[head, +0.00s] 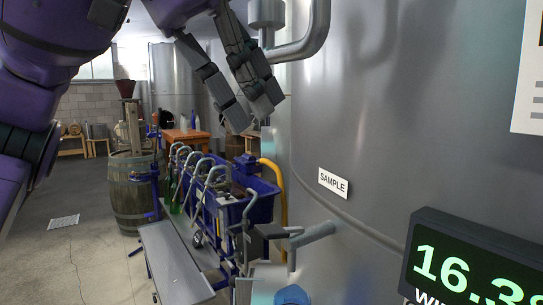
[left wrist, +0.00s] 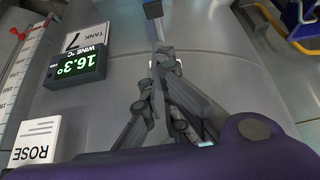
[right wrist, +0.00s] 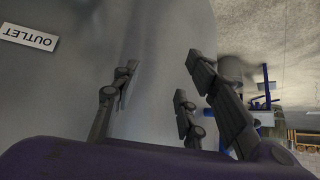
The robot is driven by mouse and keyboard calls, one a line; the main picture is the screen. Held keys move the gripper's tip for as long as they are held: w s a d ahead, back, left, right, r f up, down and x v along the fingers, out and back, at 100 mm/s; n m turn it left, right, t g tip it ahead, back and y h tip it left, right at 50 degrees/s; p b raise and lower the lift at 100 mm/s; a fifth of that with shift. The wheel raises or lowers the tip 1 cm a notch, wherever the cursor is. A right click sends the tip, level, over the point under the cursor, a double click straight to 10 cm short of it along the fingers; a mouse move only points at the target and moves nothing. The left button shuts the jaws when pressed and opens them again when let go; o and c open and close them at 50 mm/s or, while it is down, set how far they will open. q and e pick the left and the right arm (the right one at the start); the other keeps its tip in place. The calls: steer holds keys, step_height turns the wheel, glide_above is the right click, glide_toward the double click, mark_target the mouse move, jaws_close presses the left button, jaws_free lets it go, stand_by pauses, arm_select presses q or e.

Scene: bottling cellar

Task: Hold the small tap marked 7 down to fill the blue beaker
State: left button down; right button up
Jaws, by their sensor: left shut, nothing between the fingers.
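The small tap (head: 315,233) sticks out of the steel tank below the SAMPLE sign (head: 333,182) in the head view, with a dark handle on its left. The blue beaker (head: 291,294) is under the spout at the bottom edge, partly cut off. My left gripper (head: 252,112) is shut and empty, above and left of the tap, apart from it. In the left wrist view its fingers (left wrist: 163,75) come together before the tank. A bar with a dark blue end (left wrist: 152,10) lies beyond them; I cannot tell if it is the tap. My right gripper (right wrist: 160,88) is open and empty near the tank wall.
The tank (head: 400,120) fills the right side, with a temperature display (head: 470,262). The left wrist view shows a TANK 7 sign (left wrist: 85,38). A blue-framed bottling machine (head: 215,190) stands left of the tap. A barrel (head: 135,190) is behind it. An OUTLET sign (right wrist: 28,37) is near my right gripper.

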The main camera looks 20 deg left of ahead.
arm_select(q)
steer(key=b, duration=0.1)
glide_above(282, 229)
steer(key=w, duration=0.1)
steer(key=f, duration=0.9)
steer(key=shift+d, duration=0.3)
steer(key=shift+s+a+f, duration=0.1)
steer(key=shift+s+f, duration=0.05)
steer(key=shift+f, duration=0.35)
steer(key=shift+s+a+f, duration=0.1)
steer(key=shift+s+f, duration=0.05)
steer(key=shift+f, duration=0.35)
steer(key=shift+s+a+f, duration=0.15)
steer(key=shift+s+f, duration=0.1)
steer(key=shift+f, duration=0.3)
arm_select(e)
steer(key=shift+w+d+f, duration=0.2)
steer(key=shift+d+f, duration=0.15)
steer(key=shift+d, duration=0.15)
